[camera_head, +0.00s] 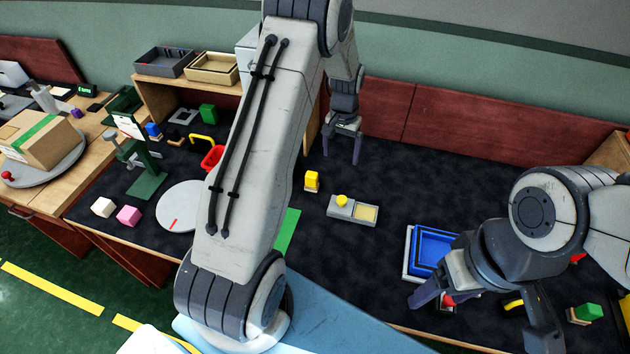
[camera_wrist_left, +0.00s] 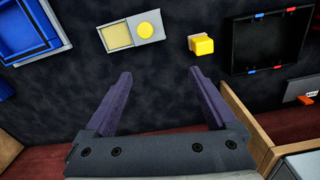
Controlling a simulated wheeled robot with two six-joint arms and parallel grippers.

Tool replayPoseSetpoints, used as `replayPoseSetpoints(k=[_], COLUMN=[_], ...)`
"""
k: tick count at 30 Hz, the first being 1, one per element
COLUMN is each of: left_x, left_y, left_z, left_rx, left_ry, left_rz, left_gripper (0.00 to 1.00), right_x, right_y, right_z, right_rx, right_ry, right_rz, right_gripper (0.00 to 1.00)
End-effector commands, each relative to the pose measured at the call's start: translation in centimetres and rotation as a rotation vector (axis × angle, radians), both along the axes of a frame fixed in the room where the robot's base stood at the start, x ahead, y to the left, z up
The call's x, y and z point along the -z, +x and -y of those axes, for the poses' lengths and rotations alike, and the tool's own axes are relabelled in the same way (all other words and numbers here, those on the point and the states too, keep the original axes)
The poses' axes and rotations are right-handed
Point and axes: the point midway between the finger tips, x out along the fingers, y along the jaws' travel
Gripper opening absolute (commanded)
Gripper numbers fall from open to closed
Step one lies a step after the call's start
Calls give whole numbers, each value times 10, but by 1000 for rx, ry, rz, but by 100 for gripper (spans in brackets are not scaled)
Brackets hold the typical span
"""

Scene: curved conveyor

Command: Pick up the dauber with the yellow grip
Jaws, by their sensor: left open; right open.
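A round yellow grip (camera_head: 341,201), which looks like the dauber's, stands up from one end of a small grey tray (camera_head: 335,213) on the dark table. A flat pale-yellow pad (camera_head: 366,213) fills the tray's other end. The round grip also shows in the left wrist view (camera_wrist_left: 148,30), ahead of my fingertips; the part below it is hidden. A squarish yellow block (camera_head: 311,180) stands apart, beside the tray. My left gripper (camera_head: 341,153) is open and empty above the table, behind the tray. My right gripper (camera_head: 484,326) is open at the right front.
Blue nested trays (camera_head: 431,251) lie right of the grey tray. A black frame (camera_wrist_left: 271,72) lies beyond the yellow block in the left wrist view. A wooden shelf (camera_head: 165,84) stands at the back left.

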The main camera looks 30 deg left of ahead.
Motion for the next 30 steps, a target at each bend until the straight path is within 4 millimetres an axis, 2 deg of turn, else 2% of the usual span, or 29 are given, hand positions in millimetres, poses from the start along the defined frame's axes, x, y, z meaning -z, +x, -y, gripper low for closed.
replayPoseSetpoints(k=[1, 3, 7, 10, 15, 24, 30], left_x=[25, 45, 69, 82, 108, 133, 161], left_y=[3, 6, 6, 6, 6, 4, 1], left_z=[-28, -55, -83, -90, -89, -89, -91], left_rx=[-48, -91, -135, -145, -143, -143, -143], left_ry=[1, 4, 6, 7, 7, 7, 6], left_rz=[-10, -10, -13, -15, -16, -15, -16], left_gripper=[91, 91, 91, 91, 91, 91, 91], right_x=[3, 4, 5, 2, -5, -14, -28], right_y=[0, 0, 0, 0, 0, 0, 0], right_z=[0, 0, 0, 0, 0, 0, 0], right_rx=[0, 0, 0, 0, 0, 1, 1], right_ry=[0, 0, 0, 0, 0, 0, 0], right_rz=[0, 0, 0, 0, 0, 0, 0], right_gripper=[72, 72, 72, 72, 72, 72, 72])
